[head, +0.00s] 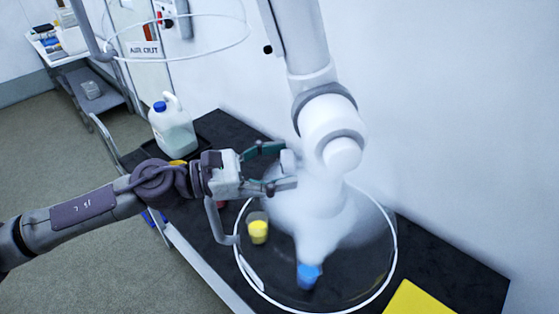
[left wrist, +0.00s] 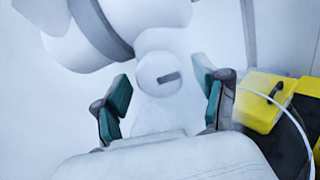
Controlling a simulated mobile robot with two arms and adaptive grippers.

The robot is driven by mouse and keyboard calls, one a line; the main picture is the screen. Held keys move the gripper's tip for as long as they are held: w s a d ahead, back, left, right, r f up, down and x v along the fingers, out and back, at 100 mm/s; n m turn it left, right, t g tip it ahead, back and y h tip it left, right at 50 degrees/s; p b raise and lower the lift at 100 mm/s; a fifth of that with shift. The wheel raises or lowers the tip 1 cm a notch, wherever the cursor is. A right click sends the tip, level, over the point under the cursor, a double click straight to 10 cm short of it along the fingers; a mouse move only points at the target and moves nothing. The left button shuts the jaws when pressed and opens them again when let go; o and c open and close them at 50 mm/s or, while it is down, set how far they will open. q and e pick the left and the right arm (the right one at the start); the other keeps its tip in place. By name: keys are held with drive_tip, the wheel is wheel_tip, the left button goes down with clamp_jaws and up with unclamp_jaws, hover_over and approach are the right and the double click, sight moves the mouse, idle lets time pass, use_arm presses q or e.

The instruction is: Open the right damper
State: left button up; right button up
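The right extraction arm (head: 305,50) is a white jointed tube coming down to a clear hood with a white rim (head: 394,250). A small pale piece (head: 288,160), possibly its damper handle, is between the fingertips of my left gripper (head: 279,167). My left gripper's green-padded fingers are apart. In the left wrist view, the open fingers (left wrist: 164,100) stand on either side of a round white knob with a dark slot (left wrist: 160,75). I cannot tell whether they touch anything. White mist hides part of the duct. My right gripper is not in view.
A blue cup (head: 308,276) and a yellow cup (head: 258,232) stand under the hood on a black bench (head: 450,275). A white jug (head: 173,128) stands behind my left arm. Another clear hood (head: 185,60) hangs upper left. A yellow object (head: 420,300) lies front right.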

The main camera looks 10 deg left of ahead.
use_arm(q)
drive_tip(key=c, duration=1)
